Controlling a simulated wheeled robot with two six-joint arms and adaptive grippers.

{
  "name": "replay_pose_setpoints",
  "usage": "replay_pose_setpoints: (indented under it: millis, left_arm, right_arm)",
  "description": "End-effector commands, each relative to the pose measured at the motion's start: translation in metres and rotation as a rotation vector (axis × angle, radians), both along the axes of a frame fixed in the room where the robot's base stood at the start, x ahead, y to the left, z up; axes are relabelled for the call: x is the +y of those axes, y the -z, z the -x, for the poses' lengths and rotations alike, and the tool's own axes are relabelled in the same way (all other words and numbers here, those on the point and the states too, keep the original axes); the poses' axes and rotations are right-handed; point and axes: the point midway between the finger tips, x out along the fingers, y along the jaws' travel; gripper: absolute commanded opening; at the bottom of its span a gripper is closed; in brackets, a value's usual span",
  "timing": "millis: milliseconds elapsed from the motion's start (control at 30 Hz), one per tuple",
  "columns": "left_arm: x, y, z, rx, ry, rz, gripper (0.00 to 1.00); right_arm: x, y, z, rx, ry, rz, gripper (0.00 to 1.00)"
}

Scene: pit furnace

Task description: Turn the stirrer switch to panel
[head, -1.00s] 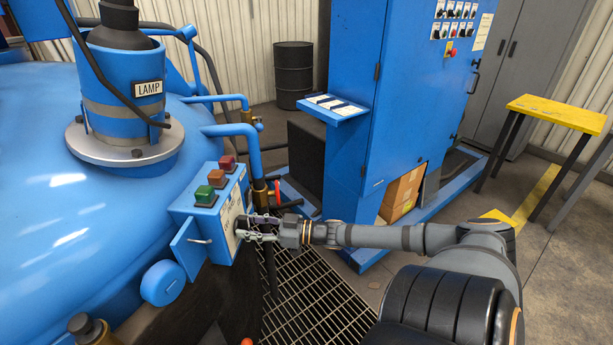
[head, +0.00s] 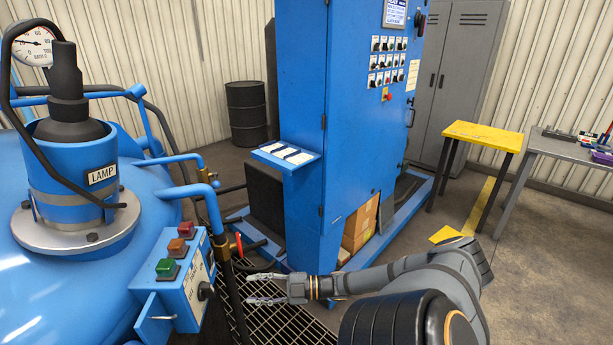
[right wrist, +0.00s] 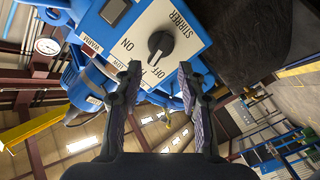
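The stirrer switch is a black rotary knob (right wrist: 160,42) on a white plate lettered STIRRER, OFF and ON in the right wrist view. A pale mark on it seems to point to the lower left there; I cannot read a PANEL label. In the head view the knob (head: 205,291) is on the side of the blue control box (head: 166,300). My right gripper (head: 252,288) is open and empty, to the right of the knob and apart from it. Its fingers (right wrist: 160,68) are spread below the knob in the wrist view. My left gripper is not in view.
Red, orange and green buttons (head: 177,246) top the box. A red-handled valve and pipes (head: 238,244) stand just behind it. The blue furnace (head: 30,270) is at left, the tall blue cabinet (head: 300,110) behind my right arm. Floor grating (head: 280,325) lies below.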

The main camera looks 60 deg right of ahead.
Motion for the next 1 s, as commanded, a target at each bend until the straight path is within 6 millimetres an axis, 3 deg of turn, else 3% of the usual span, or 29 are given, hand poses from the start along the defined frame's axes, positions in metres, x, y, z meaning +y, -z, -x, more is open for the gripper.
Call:
replay_pose_setpoints:
  millis: [267, 500, 800, 1000]
  left_arm:
    - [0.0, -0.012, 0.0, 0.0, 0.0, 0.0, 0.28]
    - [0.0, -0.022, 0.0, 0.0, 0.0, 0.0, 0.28]
    - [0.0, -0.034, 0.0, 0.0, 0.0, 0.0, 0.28]
    - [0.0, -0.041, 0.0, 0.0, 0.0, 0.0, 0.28]
  right_arm:
    - [-0.049, 0.044, 0.003, 0.117, 0.195, 0.023, 0.4]
    - [-0.082, 0.086, 0.018, 0.235, 0.351, 0.029, 0.4]
    - [-0.109, 0.142, 0.049, 0.395, 0.531, 0.013, 0.4]
    - [-0.116, 0.175, 0.071, 0.492, 0.622, -0.002, 0.4]
